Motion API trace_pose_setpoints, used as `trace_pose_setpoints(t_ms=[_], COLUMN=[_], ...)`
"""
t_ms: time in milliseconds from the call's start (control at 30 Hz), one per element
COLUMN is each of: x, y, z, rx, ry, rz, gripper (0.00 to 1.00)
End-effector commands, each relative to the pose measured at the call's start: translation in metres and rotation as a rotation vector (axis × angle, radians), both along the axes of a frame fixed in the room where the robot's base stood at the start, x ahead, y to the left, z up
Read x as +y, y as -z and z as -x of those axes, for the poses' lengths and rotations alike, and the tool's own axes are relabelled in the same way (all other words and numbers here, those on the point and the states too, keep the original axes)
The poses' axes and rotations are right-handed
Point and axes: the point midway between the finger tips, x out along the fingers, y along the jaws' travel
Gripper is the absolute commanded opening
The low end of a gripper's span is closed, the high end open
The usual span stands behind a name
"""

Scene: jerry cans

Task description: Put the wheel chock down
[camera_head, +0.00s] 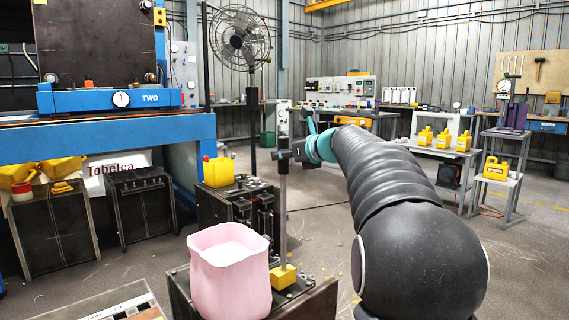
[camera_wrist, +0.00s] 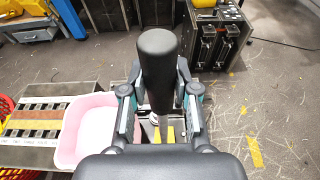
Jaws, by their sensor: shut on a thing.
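The wheel chock is a yellow block (camera_head: 283,276) on a long upright grey pole with a dark top. My gripper (camera_wrist: 160,95) is shut on the pole near its black rounded handle (camera_wrist: 157,58), which rises between the fingers in the wrist view. In the head view my gripper is at the pole's top and partly hidden by my arm. The yellow block is just right of a pink pot (camera_head: 228,272), over a dark low surface (camera_head: 318,298). I cannot tell whether the block touches that surface.
A dark machine box (camera_head: 238,212) with a yellow can (camera_head: 218,171) stands behind the pot. The blue press (camera_head: 110,130) is at left. Small tables with yellow jerry cans (camera_head: 496,168) stand at right. Open floor (camera_wrist: 255,110) lies right of the gripper in the wrist view.

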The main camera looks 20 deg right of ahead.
Motion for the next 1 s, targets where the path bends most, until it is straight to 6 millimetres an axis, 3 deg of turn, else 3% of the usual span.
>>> trace_pose_setpoints(t_ms=[100,500,533,600,1000], x=[0.000,0.000,0.000,0.000,-0.001], y=[0.012,0.015,0.018,0.017,0.014], z=[0.001,0.001,0.000,0.000,0.002], rx=[-0.004,-0.004,0.000,0.000,-0.001], ry=[0.001,0.001,0.000,0.000,0.001], rz=[0.000,0.000,0.000,0.000,0.001], gripper=[0.00,0.00,0.34,0.52,0.55])
